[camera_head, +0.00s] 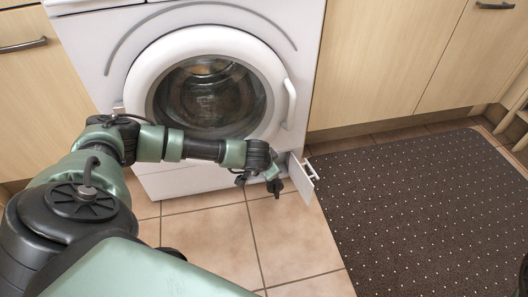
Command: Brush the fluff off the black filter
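A white front-loading washing machine (100,60) stands against the cabinets, its round glass door closed. A small white flap (304,180) stands open at its lower right corner, close to the floor. My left arm reaches across the front of the machine, and my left gripper (274,186) is low, just left of the flap. The fingers are small and dark, and I cannot tell whether they are open or shut. I cannot make out the black filter or any fluff; the opening behind the flap is mostly hidden by my gripper. My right gripper is not clearly in view.
A dark dotted mat (425,215) lies on the tiled floor (210,240) to the right. Wooden cabinets (385,55) flank the machine. A light wooden frame (515,110) stands at the right edge. The floor tiles in front of the machine are clear.

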